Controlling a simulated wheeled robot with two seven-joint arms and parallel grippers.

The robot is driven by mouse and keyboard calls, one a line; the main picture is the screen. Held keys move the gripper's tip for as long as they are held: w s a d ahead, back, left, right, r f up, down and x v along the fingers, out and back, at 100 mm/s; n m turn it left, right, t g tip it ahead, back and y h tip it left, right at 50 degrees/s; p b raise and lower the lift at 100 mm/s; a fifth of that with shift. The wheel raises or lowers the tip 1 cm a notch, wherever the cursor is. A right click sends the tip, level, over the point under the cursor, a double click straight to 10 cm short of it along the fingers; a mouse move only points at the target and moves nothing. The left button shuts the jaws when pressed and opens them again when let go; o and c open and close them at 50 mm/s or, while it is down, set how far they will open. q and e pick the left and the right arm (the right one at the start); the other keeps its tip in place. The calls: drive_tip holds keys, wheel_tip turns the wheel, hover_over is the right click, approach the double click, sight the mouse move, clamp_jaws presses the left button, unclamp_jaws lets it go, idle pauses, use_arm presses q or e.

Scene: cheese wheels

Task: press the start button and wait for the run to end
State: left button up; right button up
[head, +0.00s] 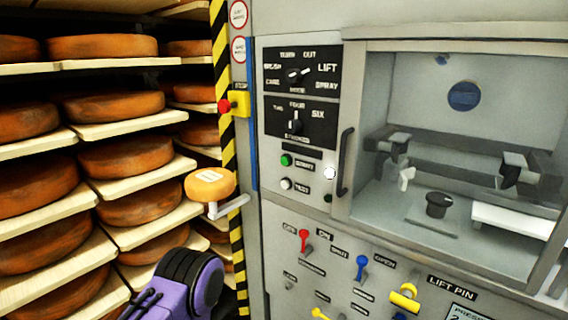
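The green start button (286,160) sits on the grey machine front, left of its label, below the black dial panels. A white button (286,184) labelled as a test button is just under it. A bright white round lamp or button (330,173) is to the right; I cannot tell which. Nothing touches the start button. A purple and black part of my arm shows at the bottom left, well below and left of the buttons. Neither gripper's fingertips show.
A red stop button (225,106) on a yellow box is left of the panel. A small orange wheel (210,184) on a grey bracket juts out below it. Racks of cheese wheels (125,157) fill the left. A black handle (345,160) stands beside the chamber window. Coloured levers (361,266) line the lower front.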

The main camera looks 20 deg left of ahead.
use_arm(q)
drive_tip(key=shift+c, duration=0.3)
clamp_jaws()
idle(1.3)
